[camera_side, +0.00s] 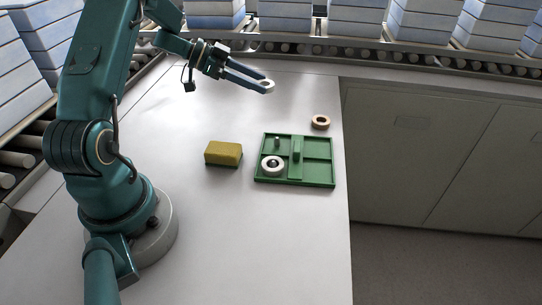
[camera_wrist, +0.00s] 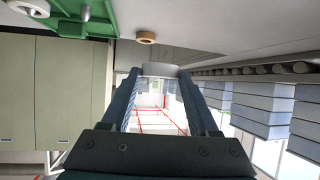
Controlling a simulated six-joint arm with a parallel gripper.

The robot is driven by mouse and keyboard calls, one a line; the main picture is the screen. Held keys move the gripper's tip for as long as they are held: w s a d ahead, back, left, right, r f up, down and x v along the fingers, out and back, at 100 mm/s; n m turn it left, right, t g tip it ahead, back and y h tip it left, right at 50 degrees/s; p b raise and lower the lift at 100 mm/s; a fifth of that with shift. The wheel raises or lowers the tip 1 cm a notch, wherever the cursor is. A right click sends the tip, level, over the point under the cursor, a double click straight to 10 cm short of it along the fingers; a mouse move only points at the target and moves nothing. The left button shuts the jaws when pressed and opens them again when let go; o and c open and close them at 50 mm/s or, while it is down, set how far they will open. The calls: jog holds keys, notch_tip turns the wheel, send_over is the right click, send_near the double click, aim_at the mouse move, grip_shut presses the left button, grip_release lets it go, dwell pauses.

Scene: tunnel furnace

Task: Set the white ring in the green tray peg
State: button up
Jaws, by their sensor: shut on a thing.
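My gripper (camera_side: 265,84) is shut on a white ring (camera_side: 268,88) and holds it above the table, behind the green tray. In the wrist view the white ring (camera_wrist: 160,69) sits between the two fingertips. The green tray (camera_side: 307,184) lies flat on the table with raised walls, a central divider and an upright peg (camera_side: 277,144) in its back left part. Another white ring (camera_side: 272,165) with a dark centre lies in the front left part of the tray. In the wrist view part of the tray (camera_wrist: 98,22) shows at the top left.
A tan ring (camera_side: 320,122) lies on the table behind the tray's right corner, near the table's right edge. A yellow-olive block (camera_side: 223,153) lies left of the tray. Roller conveyors (camera_side: 400,57) with stacked blue-white blocks (camera_side: 355,17) run along the back.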

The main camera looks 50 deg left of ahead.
aim_at(268, 141)
jog(key=s+d+m+g+h, duration=0.1)
jog(key=d+m, duration=0.1)
jog(key=d, duration=0.1)
jog(key=s+d+m+g+h, duration=0.1)
jog(key=d+m+g+h, duration=0.1)
jog(key=d, duration=0.1)
jog(key=s+d+m+g+h, duration=0.1)
jog(key=d+m+g, duration=0.1)
jog(key=d, duration=0.1)
jog(key=shift+d, duration=0.4)
jog(key=shift+m, duration=0.4)
jog(key=shift+s+d+f, duration=0.1)
jog(key=shift+f, duration=1.5)
jog(key=shift+s+d+f, duration=0.1)
jog(key=shift+f, duration=1.5)
jog(key=shift+f, duration=0.65)
jog(key=o, duration=1.5)
jog(key=shift+r, duration=3.65)
